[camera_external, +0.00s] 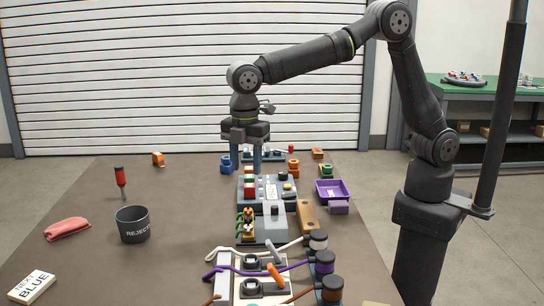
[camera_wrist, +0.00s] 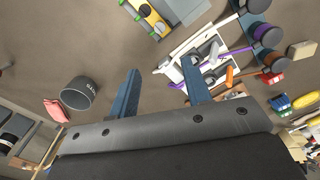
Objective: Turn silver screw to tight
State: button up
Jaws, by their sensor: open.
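I cannot pick out a silver screw in either view; it may be hidden or too small to tell. My gripper (camera_external: 246,166) hangs with its blue fingers pointing down over the far part of the table, behind the grey control box (camera_external: 276,222). In the wrist view my gripper (camera_wrist: 160,70) also shows two separated blue fingers. A red-handled tool (camera_external: 119,174), like a screwdriver, stands upright at the left of the table.
A black REJECT bin (camera_external: 132,232), a pink cloth (camera_external: 66,229) and a NEXT BLUE block (camera_external: 32,285) lie on the left. A purple tray (camera_external: 345,196) is on the right. A pale panel with levers and cables (camera_external: 236,291) is in front. Free table lies left of centre.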

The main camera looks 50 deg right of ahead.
aim_at(248, 229)
notch_tip(248, 229, down, 17)
jog(key=shift+d, duration=0.1)
dwell(0.3)
grip_shut()
